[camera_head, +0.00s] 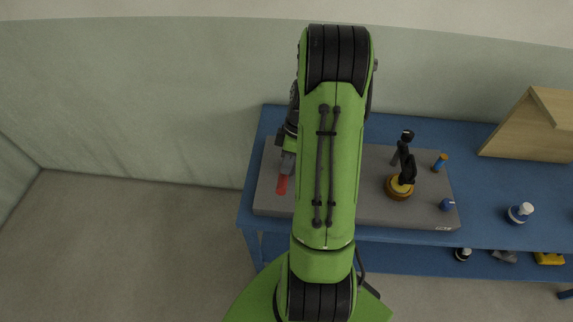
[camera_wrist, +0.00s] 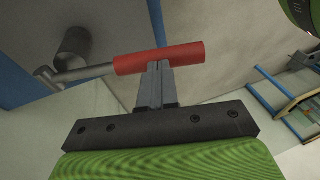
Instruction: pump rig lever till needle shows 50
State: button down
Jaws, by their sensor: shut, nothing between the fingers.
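The rig lever has a red grip (camera_wrist: 165,58) on a grey metal rod (camera_wrist: 85,73) in the wrist view. In the head view its red end (camera_head: 282,185) shows at the left of the grey rig base (camera_head: 375,210). My gripper (camera_wrist: 158,68) is shut and empty, its fingertips right at the middle of the red grip. I cannot tell whether they touch it. In the head view my gripper (camera_head: 288,160) is partly hidden by my green arm, which also covers the middle of the rig. I see no readable dial or needle.
The rig base lies on a blue table (camera_head: 490,225). On its right are a brass-based black fitting (camera_head: 399,192), a blue knob (camera_head: 446,205) and a small blue-and-orange part (camera_head: 439,163).

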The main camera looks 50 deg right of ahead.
jog(key=shift+a+f, duration=0.15)
jog(key=shift+f, duration=0.2)
